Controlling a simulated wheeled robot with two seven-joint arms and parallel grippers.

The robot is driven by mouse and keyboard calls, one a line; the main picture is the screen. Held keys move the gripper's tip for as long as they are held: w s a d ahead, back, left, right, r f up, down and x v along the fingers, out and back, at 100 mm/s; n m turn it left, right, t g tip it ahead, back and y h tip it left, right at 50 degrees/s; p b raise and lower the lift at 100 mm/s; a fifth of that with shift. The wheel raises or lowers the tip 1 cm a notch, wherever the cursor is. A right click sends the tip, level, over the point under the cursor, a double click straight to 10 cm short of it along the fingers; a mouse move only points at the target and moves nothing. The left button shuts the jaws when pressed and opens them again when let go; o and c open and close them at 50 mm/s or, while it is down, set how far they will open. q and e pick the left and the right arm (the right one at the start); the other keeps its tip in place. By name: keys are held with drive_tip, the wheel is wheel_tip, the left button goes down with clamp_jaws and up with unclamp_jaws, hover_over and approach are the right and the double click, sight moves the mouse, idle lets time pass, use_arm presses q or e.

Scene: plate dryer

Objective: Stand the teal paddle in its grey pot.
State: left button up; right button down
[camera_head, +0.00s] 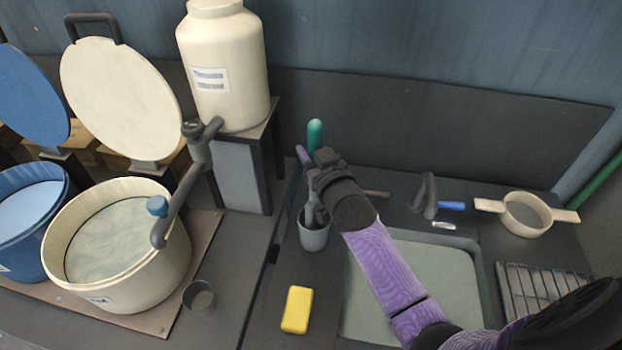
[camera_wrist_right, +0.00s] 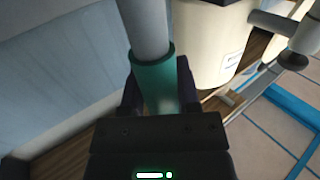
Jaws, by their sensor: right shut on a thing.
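The teal paddle shows its teal, round-ended handle (camera_head: 315,134) sticking up above my right gripper (camera_head: 322,180) in the head view. My right gripper is shut on it. The right wrist view shows the teal handle part (camera_wrist_right: 155,78) between the fingers, with a grey shaft (camera_wrist_right: 145,25) running out of it. The grey pot (camera_head: 314,238) stands on the dark counter directly below the gripper in the head view. Grey tool parts show at its mouth, but I cannot tell whether the paddle's lower end is inside. My left gripper is out of view.
A purple handle (camera_head: 302,155) rises close beside the gripper. A yellow block (camera_head: 297,310) lies in front of the pot. The sink (camera_head: 365,325) is to the right. The cream tub (camera_head: 150,275) and grey tap (camera_head: 180,195) are left.

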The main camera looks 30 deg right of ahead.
drive_tip(key=shift+f+b, duration=0.8)
drive_tip(key=shift+f, duration=2.05)
drive_tip(key=shift+c, duration=1.6)
unclamp_jaws()
drive_tip(key=shift+s, duration=0.1)
drive_tip(key=s+p, duration=0.2)
drive_tip(key=s, duration=0.9)
drive_tip(key=shift+s+a+r, duration=0.2)
drive_tip(key=shift+s+a, duration=0.1)
drive_tip(key=shift+s, duration=0.1)
